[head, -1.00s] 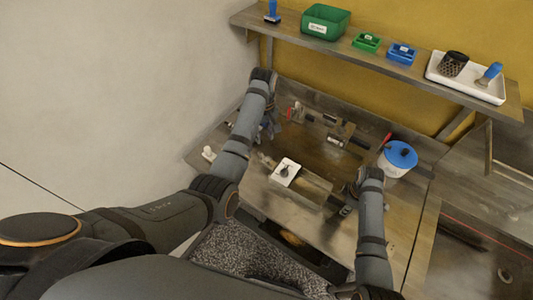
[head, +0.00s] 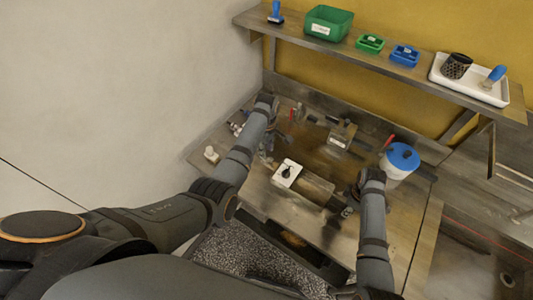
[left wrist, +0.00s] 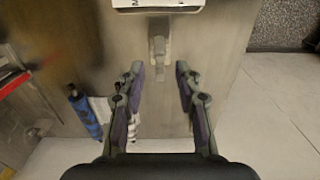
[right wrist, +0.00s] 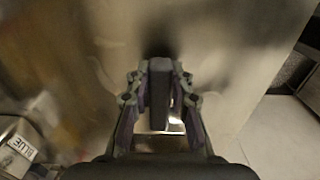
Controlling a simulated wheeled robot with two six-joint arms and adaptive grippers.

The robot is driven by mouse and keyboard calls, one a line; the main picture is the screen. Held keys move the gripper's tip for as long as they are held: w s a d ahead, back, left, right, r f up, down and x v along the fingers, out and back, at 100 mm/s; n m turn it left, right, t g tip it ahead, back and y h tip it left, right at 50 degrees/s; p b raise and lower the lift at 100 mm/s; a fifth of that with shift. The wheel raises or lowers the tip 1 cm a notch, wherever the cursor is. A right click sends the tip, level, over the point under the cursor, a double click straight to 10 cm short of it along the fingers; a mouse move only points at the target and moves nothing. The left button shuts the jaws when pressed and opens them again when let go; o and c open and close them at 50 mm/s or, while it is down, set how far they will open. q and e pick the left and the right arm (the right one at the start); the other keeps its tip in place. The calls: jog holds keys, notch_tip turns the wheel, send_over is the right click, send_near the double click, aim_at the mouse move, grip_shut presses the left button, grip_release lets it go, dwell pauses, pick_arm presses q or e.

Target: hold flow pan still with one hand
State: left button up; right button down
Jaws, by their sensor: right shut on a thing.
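I cannot tell for certain which thing is the flow pan; a dark brown shiny area (head: 318,155) lies at the bench's middle, behind a metal box (head: 318,188) with a white knobbed plate (head: 287,173). My right gripper (head: 349,200) is just right of that box. In the right wrist view it (right wrist: 160,110) is shut on a dark upright bar (right wrist: 160,85); what the bar belongs to is unclear. My left gripper (left wrist: 160,75) is open and empty above the bench's left part. A small grey fitting (left wrist: 158,47) lies just beyond its fingertips.
A blue-lidded white tub (head: 400,160) stands at the bench's right. A blue roll (left wrist: 84,115) and white cloth (left wrist: 103,108) lie beside my left gripper. A shelf (head: 375,60) above holds a green bin (head: 328,22), small trays and a white tray (head: 463,85).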

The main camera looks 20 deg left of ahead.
pick_arm(q)
jog(key=shift+f, duration=1.4)
grip_shut()
